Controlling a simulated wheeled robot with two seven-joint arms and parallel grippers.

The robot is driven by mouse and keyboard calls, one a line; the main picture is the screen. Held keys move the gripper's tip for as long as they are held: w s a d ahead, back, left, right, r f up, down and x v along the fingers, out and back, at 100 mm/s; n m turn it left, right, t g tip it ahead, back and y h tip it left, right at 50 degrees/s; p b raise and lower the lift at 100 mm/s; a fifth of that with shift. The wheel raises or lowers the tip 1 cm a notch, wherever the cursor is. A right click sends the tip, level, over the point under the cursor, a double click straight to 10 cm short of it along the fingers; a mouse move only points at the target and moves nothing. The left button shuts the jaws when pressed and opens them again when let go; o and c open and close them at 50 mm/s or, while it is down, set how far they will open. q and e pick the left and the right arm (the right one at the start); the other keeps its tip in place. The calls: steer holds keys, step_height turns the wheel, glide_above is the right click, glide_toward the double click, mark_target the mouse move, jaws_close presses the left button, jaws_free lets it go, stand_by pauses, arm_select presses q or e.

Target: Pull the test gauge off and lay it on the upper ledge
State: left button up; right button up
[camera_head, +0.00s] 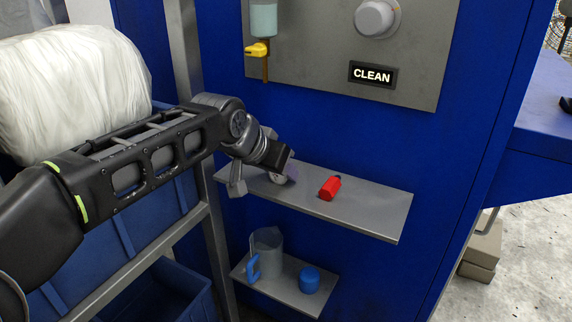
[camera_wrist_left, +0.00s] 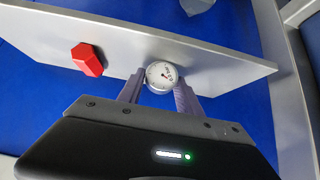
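The test gauge (camera_wrist_left: 161,75), round with a white dial and dark needle, is at the upper ledge (camera_wrist_left: 225,73) in the left wrist view, its dial facing the camera. My left gripper (camera_wrist_left: 160,84) has its two fingers on either side of the gauge and appears shut on it. In the head view the left gripper (camera_head: 286,170) is at the left part of the grey upper ledge (camera_head: 372,212), with the pale gauge (camera_head: 279,179) low beside its fingers. Whether the gauge rests on the ledge is hard to tell. My right gripper is not in view.
A red hexagonal piece (camera_head: 330,187) lies on the upper ledge, right of the gauge. A lower ledge (camera_head: 280,294) holds a jug (camera_head: 268,250) and a blue cap (camera_head: 309,279). Above are a yellow valve (camera_head: 257,49), a round grey fitting (camera_head: 376,18) and a CLEAN sign (camera_head: 372,74).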

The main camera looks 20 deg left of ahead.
arm_select(q)
steer(key=o, duration=0.4)
steer(key=shift+o, duration=0.2)
steer(key=shift+r, duration=0.1)
steer(key=p+v, duration=0.2)
steer(key=v, duration=0.5)
steer(key=shift+s+r, duration=0.2)
steer(key=shift+s, duration=0.05)
